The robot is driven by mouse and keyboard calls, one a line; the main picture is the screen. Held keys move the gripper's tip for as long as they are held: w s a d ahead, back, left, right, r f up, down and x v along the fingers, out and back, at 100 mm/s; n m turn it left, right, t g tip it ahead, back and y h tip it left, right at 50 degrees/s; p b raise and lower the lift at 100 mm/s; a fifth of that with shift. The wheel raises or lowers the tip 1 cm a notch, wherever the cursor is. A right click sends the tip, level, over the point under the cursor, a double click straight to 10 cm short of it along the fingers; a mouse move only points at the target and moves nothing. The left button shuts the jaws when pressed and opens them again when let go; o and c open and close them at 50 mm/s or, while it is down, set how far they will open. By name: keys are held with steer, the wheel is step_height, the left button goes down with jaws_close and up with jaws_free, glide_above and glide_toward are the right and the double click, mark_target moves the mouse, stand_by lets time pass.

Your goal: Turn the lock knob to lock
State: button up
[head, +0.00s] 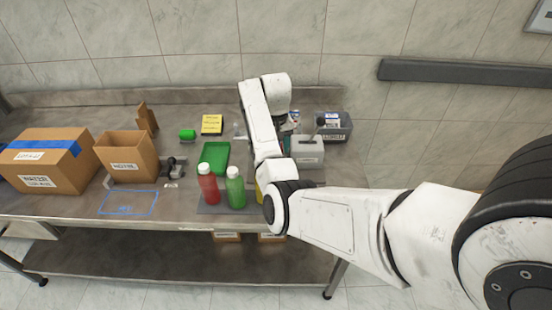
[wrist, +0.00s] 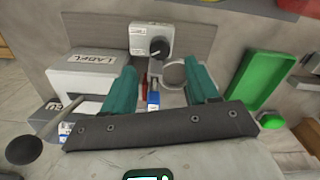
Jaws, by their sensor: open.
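The lock knob (wrist: 159,48) is a dark round knob with a pale pointer mark, on the face of a small light-grey box (wrist: 138,38) in the wrist view. Print on the box is too small to read. My gripper (wrist: 160,67) shows as two teal fingers, spread apart with the knob box beyond their tips, between them in the picture. The fingers do not appear to touch the knob. In the head view my arm hides the knob and the gripper.
A green tray (head: 215,157), red bottle (head: 209,187) and green bottle (head: 235,190) stand left of my arm. Cardboard boxes (head: 48,158) fill the table's left.

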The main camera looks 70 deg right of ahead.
steer(key=shift+r, duration=2.1)
